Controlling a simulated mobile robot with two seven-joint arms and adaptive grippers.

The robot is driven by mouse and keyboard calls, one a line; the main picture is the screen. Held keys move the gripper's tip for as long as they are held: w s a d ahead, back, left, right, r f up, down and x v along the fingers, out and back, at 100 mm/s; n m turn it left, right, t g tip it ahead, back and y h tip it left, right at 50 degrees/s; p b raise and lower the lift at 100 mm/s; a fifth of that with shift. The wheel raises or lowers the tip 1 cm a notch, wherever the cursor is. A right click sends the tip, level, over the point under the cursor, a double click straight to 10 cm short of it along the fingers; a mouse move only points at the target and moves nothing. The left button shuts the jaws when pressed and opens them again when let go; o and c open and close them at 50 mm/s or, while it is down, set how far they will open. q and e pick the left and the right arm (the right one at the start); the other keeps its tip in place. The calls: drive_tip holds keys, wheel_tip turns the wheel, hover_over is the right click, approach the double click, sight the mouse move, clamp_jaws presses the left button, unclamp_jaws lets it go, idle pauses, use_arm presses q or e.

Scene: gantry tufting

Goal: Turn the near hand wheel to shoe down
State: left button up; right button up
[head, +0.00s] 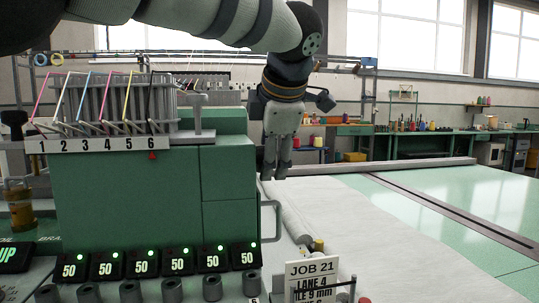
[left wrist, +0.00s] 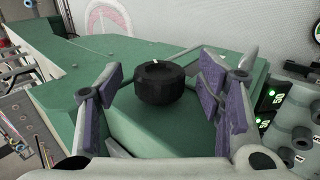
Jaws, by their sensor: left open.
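A black round knob (left wrist: 160,84) with a small white mark on its top sits on a green housing in the left wrist view; it looks like the near hand wheel. The head view does not show it. My left gripper (head: 276,172) points down at the right side of the green machine head (head: 160,210). In the left wrist view the purple-padded fingers of my left gripper (left wrist: 165,78) are spread, one on each side of the knob. My right gripper is out of view. A lit display (head: 12,255) at the left edge reads "UP".
A row of small displays reading 50 (head: 128,266) runs along the machine's front. A metal handle (head: 277,220) sticks out on its right side. A "JOB 21" card (head: 311,280) stands in front. Pale cloth (head: 380,235) covers the table at right.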

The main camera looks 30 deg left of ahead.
use_arm(q)
drive_tip(key=shift+w+a+f, duration=0.25)
drive_tip(key=shift+f, duration=0.15)
drive_tip(key=c, duration=1.2)
drive_tip(key=t+y, duration=0.2)
drive_tip(key=t, duration=0.1)
drive_tip(key=shift+s+d+f, duration=0.15)
drive_tip(key=shift+f, duration=0.05)
drive_tip(key=shift+f+t+y, duration=0.2)
drive_tip(key=shift+t+y, duration=1)
drive_tip(key=shift+t, duration=0.2)
